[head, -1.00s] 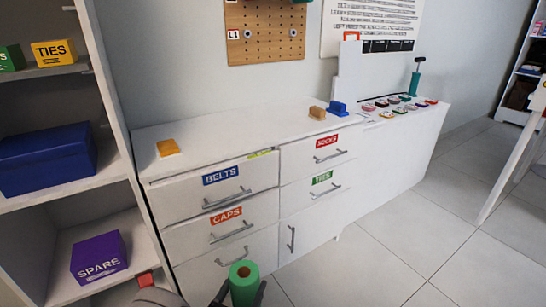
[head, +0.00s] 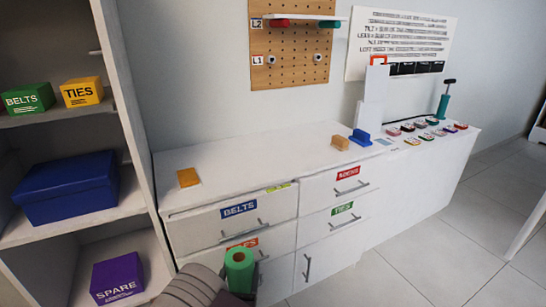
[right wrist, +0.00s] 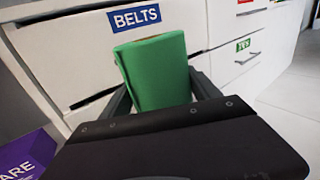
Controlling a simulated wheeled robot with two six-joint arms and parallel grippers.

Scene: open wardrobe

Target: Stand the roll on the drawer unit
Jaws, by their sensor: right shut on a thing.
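The green roll (head: 239,268) is upright in my right gripper (head: 238,285), in front of the drawer unit's left column and below its top. It has a hole at its top end. In the right wrist view the roll (right wrist: 157,72) stands between the two fingers (right wrist: 163,98), tilted slightly, below the BELTS label. The right gripper is shut on it. The drawer unit (head: 255,160) is white with a flat top and labelled drawers. The roll and gripper partly hide its second left label. My left gripper is not in view.
On the unit's top are a yellow-orange block (head: 188,178) at left, a tan block (head: 340,142) and a blue object (head: 361,137) at right. The top between them is clear. An open shelf (head: 75,230) with boxes stands at left; a pegboard (head: 290,45) hangs behind.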

